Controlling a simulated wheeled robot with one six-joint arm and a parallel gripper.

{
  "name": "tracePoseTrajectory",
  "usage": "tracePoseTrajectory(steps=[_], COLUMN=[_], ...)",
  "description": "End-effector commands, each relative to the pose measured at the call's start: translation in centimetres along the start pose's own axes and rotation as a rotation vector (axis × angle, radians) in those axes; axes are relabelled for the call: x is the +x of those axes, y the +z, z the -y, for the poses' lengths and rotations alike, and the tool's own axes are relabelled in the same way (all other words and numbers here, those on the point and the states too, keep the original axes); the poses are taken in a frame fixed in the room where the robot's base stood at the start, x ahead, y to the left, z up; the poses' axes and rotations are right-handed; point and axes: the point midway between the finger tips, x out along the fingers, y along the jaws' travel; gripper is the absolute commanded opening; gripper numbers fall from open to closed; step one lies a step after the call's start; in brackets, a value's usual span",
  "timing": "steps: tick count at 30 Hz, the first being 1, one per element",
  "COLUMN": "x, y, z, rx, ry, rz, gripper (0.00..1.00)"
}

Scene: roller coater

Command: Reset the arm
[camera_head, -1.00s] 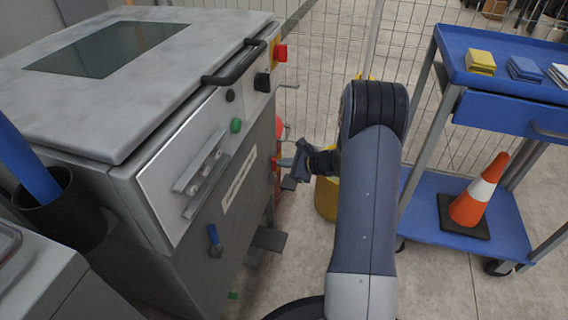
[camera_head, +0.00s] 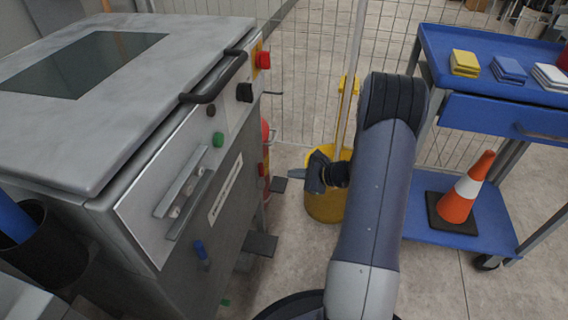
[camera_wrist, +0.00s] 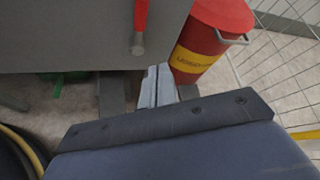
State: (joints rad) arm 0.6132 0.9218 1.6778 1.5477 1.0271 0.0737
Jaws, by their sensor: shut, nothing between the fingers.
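My arm stands in the middle of the head view, folded with its elbow up. My gripper (camera_head: 298,174) points left toward the machine's front, in front of the yellow bucket, and holds nothing. In the wrist view my gripper's two grey fingers (camera_wrist: 158,86) lie side by side, closed together. The grey roller coater (camera_head: 150,150) fills the left of the head view. Its lid is down, and there is clear room between its front panel and my gripper.
A blue trolley (camera_head: 440,222) stands at the right with folded cloths (camera_head: 509,69) on top and an orange traffic cone (camera_head: 461,192) below. A yellow bucket (camera_head: 325,205) stands behind my arm. A red bin (camera_wrist: 212,35) shows in the wrist view. A wire fence (camera_head: 305,75) closes the back.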

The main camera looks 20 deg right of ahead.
Motion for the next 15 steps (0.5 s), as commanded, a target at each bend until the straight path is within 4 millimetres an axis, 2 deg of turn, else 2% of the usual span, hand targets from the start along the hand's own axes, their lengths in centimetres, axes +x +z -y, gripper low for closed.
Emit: tracePoseTrajectory(steps=[5,15], x=[-1.36,-1.50], y=[-0.36,-0.48], z=[-0.67,-0.82], rx=[0.001,0.000], ry=[0.000,0.000], rz=[0.000,0.000], gripper=[0.00,0.00])
